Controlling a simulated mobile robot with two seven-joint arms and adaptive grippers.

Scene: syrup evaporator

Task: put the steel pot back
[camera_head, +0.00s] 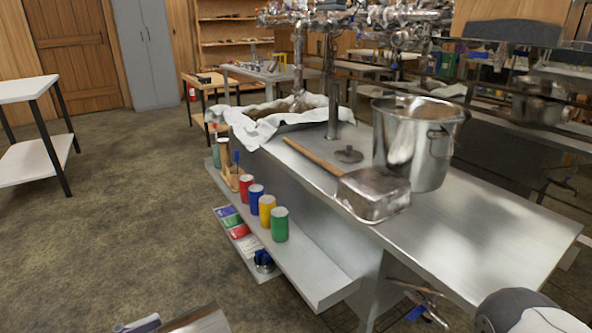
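A large steel pot (403,153), like a bucket with side handles, stands upright on the steel counter (490,235). A square steel scoop (372,194) with a wooden handle (312,157) lies in front of it. At the bottom edge, a sliver of grey, probably part of my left arm or gripper, shows beside a shiny curved metal piece (200,322). Both are cut off, so I cannot tell whether that piece is held. Part of my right arm shows at the bottom right; my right gripper is outside the picture.
A small dark lid (348,154) and a white cloth (262,125) are on the counter. The lower shelf (318,279) holds red, blue, yellow and green cans. A valve with a blue part (417,312) sticks out below. The floor at left is clear, beside a white side table (27,90).

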